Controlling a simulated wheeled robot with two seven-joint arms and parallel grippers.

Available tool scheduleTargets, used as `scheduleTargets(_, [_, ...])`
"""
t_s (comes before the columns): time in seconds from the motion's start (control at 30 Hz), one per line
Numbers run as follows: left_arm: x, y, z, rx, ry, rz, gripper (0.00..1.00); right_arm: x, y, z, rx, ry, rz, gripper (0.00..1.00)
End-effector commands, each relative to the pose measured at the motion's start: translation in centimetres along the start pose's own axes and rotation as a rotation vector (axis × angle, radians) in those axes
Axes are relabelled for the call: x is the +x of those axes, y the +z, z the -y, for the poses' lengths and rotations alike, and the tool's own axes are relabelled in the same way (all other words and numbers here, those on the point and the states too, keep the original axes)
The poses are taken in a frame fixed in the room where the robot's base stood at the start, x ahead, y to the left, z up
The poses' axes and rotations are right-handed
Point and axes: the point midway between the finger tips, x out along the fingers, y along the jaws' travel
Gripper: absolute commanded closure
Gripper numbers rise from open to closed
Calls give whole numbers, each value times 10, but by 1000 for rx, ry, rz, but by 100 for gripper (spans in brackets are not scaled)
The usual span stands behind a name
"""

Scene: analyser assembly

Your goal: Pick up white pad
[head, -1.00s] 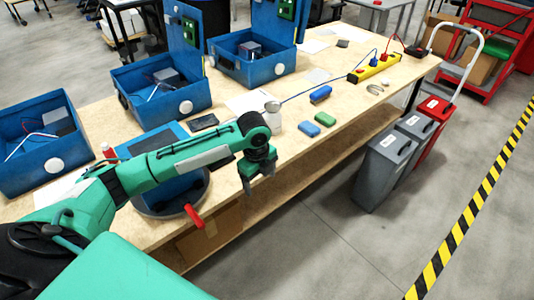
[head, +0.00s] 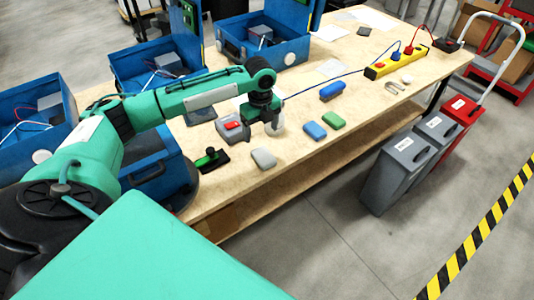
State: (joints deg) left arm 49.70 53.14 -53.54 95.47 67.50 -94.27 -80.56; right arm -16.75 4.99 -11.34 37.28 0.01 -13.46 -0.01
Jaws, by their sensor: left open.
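The pad that comes closest to white is a pale grey one (head: 263,158), lying flat near the table's front edge. A blue pad (head: 314,130) and a green pad (head: 333,120) lie to its right. My left gripper (head: 264,128) points down, open and empty, above the table just beyond the pale pad and apart from it. A whitish round object behind the gripper is partly hidden. My right gripper is not in view.
A red and grey device (head: 232,127) and a black and green tool (head: 211,158) lie left of the gripper. A blue brush (head: 332,90) and a yellow power strip (head: 397,62) lie to the right. Blue boxes (head: 262,40) line the back. Grey bins (head: 395,172) stand beside the table.

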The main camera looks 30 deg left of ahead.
Motion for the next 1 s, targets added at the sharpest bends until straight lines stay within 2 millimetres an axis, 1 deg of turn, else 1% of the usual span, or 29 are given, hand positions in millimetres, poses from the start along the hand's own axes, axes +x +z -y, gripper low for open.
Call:
scheduleTargets(0.03, [11,0,-1,0,4,-1,22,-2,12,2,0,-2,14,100])
scheduleTargets(0.1, [25,0,-1,-1,4,-1,22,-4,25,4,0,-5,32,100])
scheduleTargets(0.17, [36,0,0,0,3,-1,22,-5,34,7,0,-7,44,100])
scheduleTargets(0.23, [46,0,0,0,1,0,22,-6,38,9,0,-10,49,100])
scheduleTargets(0.37, [57,-1,1,0,0,0,22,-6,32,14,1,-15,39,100])
scheduleTargets(0.47, [63,-1,1,0,1,0,22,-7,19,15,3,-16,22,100])
scheduleTargets(0.53, [70,-2,3,-1,2,0,22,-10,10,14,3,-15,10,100])
scheduleTargets(0.6, [81,-3,6,-1,2,0,22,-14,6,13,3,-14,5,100])
scheduleTargets(0.7, [97,-4,7,-1,3,0,22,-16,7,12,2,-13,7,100])
scheduleTargets(0.8, [107,-4,7,0,1,1,22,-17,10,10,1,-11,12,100])
scheduleTargets(1.0, [111,-4,7,1,-1,2,22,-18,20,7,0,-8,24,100])
